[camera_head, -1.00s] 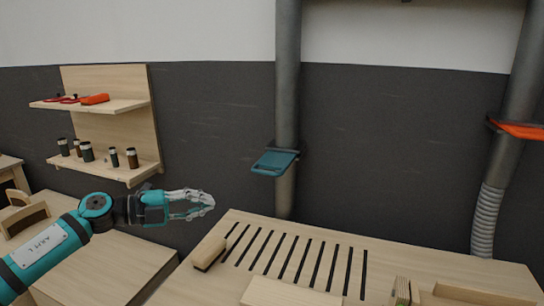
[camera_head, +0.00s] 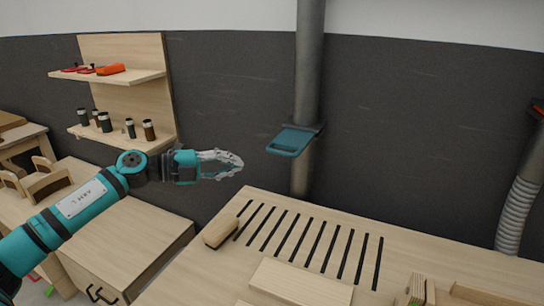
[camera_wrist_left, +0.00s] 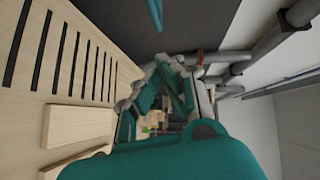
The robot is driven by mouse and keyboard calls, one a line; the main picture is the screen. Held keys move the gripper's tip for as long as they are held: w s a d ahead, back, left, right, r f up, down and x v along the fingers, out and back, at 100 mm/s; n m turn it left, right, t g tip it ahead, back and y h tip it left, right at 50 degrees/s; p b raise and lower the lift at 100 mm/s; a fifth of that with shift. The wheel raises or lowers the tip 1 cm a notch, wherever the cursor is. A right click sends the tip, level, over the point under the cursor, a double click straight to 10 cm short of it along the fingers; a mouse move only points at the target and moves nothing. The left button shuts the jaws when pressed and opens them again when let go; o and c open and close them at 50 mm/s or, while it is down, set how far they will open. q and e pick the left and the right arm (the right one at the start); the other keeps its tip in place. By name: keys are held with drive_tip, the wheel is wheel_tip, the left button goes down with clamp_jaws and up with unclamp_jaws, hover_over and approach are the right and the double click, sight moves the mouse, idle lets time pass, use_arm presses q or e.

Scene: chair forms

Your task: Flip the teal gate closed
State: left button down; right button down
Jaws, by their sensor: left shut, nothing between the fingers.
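The teal gate (camera_head: 291,141) is a flat plate with a handle slot. It sticks out to the left from the grey vertical pipe (camera_head: 309,70) in the head view. My left gripper (camera_head: 241,161) is shut and empty, to the left of the gate and a little lower in the picture, apart from it. In the left wrist view, the gripper fingers (camera_wrist_left: 168,88) show in the middle, and a teal piece, probably the gate (camera_wrist_left: 155,12), shows at the top edge. My right gripper is not in view.
A slotted wooden table (camera_head: 330,225) stands below the gate, with a wooden block (camera_head: 220,231) on it. A wall shelf (camera_head: 110,77) with jars and red and orange items is at the left. An orange gate (camera_head: 539,108) is on another pipe at the right edge.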

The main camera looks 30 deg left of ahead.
sight(282, 145)
use_arm(q)
drive_tip(key=w+a+p+x, duration=0.1)
drive_tip(key=p+x, duration=0.3)
drive_tip(key=x, duration=0.7)
drive_tip(key=shift+w+a+f+p, duration=0.2)
drive_tip(key=shift+w+a+p, duration=0.2)
drive_tip(key=shift+w+a, duration=0.1)
drive_tip(key=shift+d, duration=0.1)
drive_tip(key=w+b, duration=0.1)
drive_tip(key=w, duration=0.4)
drive_tip(key=w+b, duration=0.1)
drive_tip(key=w, duration=0.2)
drive_tip(key=shift+w+a+b, duration=0.25)
drive_tip(key=shift+a+b, duration=0.05)
drive_tip(key=shift+b, duration=0.05)
drive_tip(key=shift+s, duration=0.1)
